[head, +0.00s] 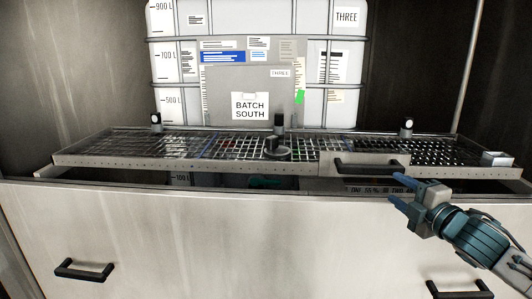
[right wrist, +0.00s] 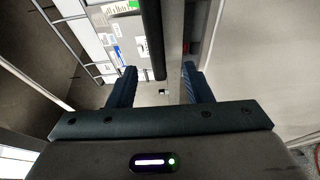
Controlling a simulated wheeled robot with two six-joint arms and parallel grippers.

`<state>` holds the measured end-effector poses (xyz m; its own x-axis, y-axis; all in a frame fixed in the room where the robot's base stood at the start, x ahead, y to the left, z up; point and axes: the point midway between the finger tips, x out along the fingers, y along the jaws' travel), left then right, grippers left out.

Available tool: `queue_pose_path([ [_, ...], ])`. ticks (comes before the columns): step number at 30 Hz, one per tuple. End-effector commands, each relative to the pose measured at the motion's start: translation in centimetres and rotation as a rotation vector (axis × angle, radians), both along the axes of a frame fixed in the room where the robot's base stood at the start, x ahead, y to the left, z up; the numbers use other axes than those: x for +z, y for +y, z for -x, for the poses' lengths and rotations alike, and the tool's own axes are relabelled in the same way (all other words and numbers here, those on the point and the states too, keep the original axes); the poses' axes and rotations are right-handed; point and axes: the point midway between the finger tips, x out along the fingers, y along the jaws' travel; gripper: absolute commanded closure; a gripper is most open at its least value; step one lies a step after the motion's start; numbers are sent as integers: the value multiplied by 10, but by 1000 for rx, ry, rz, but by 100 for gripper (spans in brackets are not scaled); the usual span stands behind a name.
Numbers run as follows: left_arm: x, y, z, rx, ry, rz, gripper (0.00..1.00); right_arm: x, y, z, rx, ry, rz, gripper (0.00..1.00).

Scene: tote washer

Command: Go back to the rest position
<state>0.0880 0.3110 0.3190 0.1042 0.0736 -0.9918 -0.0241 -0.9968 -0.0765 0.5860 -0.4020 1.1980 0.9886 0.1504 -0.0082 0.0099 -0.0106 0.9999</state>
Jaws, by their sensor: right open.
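My right gripper (head: 397,189) is at the right of the head view, its blue fingers pointing left, in front of the mesh shelf. It is open, and nothing shows gripped between its fingers in the right wrist view (right wrist: 160,88). A black handle (head: 367,162) on the shelf's front plate is just above and left of the fingertips. A black bar (right wrist: 152,38) runs beyond the fingers in the right wrist view. I cannot tell whether the fingers touch anything. My left gripper is in neither view.
A metal mesh shelf (head: 105,160) spans the front. Behind it stands a caged white tank (head: 333,108) with a grey panel labelled BATCH SOUTH (head: 225,83). Below is a pale front panel (head: 200,230) with black handles at left (head: 84,271) and right (head: 460,291).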

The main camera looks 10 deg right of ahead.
Motion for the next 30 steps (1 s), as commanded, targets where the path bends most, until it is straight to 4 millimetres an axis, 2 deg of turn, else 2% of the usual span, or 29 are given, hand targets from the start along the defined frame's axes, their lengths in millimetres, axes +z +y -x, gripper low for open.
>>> queue_pose_path([
  [2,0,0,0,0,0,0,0,-20,3,2,-15,37,-44,55],
  [4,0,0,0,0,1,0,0,-49,7,7,-42,95,-111,55],
  [8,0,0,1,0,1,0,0,-126,21,29,-136,255,-291,55],
  [9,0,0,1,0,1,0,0,-150,26,40,-173,310,-352,55],
  [12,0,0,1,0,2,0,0,-207,39,71,-277,442,-500,55],
  [14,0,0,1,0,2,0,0,-238,48,93,-347,520,-584,55],
  [18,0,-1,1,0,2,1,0,-299,70,152,-528,693,-774,55],
  [21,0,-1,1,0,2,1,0,-330,85,192,-655,794,-882,55],
  [24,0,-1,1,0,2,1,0,-350,97,226,-764,870,-964,55],
  [30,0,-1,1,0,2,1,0,-374,119,283,-953,986,-1084,55],
])
